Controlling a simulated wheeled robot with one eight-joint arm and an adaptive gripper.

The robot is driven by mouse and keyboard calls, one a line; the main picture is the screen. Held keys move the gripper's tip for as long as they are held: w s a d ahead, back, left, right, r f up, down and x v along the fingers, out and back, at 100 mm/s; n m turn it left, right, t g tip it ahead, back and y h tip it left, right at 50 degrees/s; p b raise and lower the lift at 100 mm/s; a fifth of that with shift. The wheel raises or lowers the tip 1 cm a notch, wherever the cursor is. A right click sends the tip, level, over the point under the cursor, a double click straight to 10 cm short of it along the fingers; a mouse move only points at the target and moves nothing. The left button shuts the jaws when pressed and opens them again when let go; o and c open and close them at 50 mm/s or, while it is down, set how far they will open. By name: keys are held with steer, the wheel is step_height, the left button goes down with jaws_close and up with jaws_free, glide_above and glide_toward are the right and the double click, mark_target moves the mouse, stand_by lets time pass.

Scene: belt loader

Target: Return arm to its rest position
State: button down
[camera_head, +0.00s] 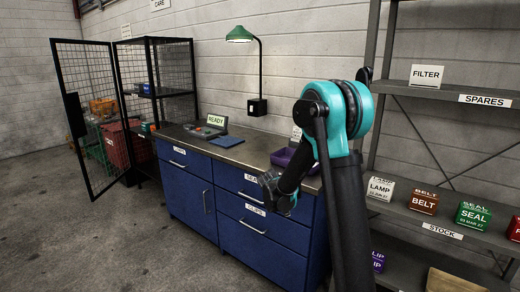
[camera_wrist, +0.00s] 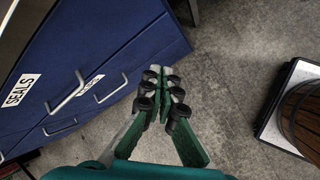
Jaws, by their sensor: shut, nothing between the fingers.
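My arm rises at the right of the head view, bent at a teal elbow, with its forearm hanging down to the left. My gripper (camera_head: 277,192) hangs in front of the blue drawer cabinet (camera_head: 189,196), near its right end. In the wrist view my gripper (camera_wrist: 164,73) points down over the concrete floor, its fingers together with nothing between them. The cabinet's blue front and handles (camera_wrist: 90,85) are to its left in that view. I cannot tell the exact gap between gripper and cabinet.
A shelf rack (camera_head: 415,215) with labelled boxes stands at the right. A mesh cage (camera_head: 90,115) has its door open at the left. A wooden barrel (camera_wrist: 303,115) stands on a white-topped platform. The floor at front left is clear.

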steer(key=s+d+r+m+y, duration=0.1)
steer(key=s+d+m, duration=0.15)
steer(key=s, duration=0.35)
steer(key=s+d+r+m+g, duration=0.1)
steer(key=s+d+r+m, duration=0.1)
steer(key=s+m, duration=0.3)
steer(key=s+d+r+m+y, duration=0.1)
steer(key=s+d+m, duration=0.15)
steer(key=s, duration=0.45)
steer(key=s+f+m+y, duration=0.1)
steer(key=s+f+m, duration=0.2)
steer(key=s+m, duration=0.5)
steer(key=s+d, duration=0.1)
steer(key=s, duration=0.6)
steer(key=shift+m+y, duration=0.3)
steer(key=shift+y, duration=0.1)
steer(key=shift+a, duration=0.1)
